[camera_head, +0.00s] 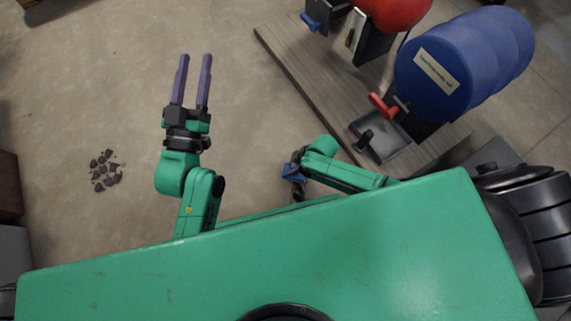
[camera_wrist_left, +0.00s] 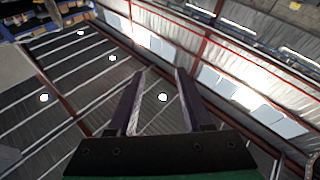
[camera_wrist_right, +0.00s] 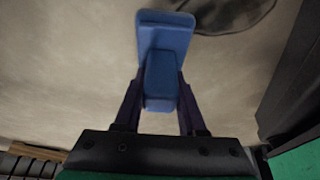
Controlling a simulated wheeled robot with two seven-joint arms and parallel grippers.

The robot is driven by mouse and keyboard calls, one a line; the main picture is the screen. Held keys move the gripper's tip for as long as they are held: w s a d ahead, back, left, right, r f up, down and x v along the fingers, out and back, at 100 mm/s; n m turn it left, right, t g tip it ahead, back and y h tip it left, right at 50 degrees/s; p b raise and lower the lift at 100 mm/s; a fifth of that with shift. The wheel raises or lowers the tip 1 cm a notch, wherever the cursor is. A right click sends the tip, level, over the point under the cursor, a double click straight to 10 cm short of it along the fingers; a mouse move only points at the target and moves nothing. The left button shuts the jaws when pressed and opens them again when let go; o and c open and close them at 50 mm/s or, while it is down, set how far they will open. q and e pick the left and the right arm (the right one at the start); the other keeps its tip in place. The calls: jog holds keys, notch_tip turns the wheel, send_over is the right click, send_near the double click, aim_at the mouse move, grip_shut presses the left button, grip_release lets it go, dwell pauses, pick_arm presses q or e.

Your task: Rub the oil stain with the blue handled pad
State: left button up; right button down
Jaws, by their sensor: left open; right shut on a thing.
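The blue handled pad (camera_wrist_right: 165,38) is in my right gripper (camera_wrist_right: 160,82), whose two fingers are shut on its handle in the right wrist view. In the head view a bit of the pad's blue (camera_head: 290,170) shows beside my right arm, low over the floor. A dark, rounded oil stain (camera_wrist_right: 238,14) lies on the floor just beyond the pad in the right wrist view; its far part is cut off by the frame edge. I cannot tell whether the pad touches the floor. My left gripper (camera_head: 195,58) is open and empty, away from the stain.
A wooden platform (camera_head: 295,52) with a blue drum (camera_head: 450,70), a red drum (camera_head: 395,10) and a grey tray (camera_head: 392,145) under a red tap stands at the right. Several dark lumps (camera_head: 105,170) lie on the floor at the left. The floor between is clear.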

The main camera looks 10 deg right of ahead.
aim_at(292, 164)
jog(key=shift+r, duration=0.3)
jog(key=shift+r+p, duration=0.25)
jog(key=shift+p, duration=0.25)
jog(key=shift+r, duration=0.15)
jog(key=shift+r+p, duration=0.1)
jog(key=shift+p, duration=0.2)
jog(key=shift+r, duration=0.2)
jog(key=shift+r+p, duration=0.35)
jog(key=shift+p, duration=0.25)
jog(key=shift+r+p, duration=0.45)
jog(key=shift+p, duration=0.05)
jog(key=shift+r+p, duration=0.75)
jog(key=shift+p, duration=0.05)
pick_arm(q)
jog(key=s+d+f+g+y, duration=0.1)
jog(key=s+f+g, duration=0.3)
jog(key=f, duration=0.5)
jog(key=s+f+n+g, duration=0.1)
jog(key=s+f+g, duration=0.4)
jog(key=s+f, duration=0.3)
notch_tip(292, 164, down, 2)
jog(key=shift+s+d+f+y, duration=0.15)
jog(key=shift+d+f+y, duration=0.1)
jog(key=shift+d+y, duration=0.15)
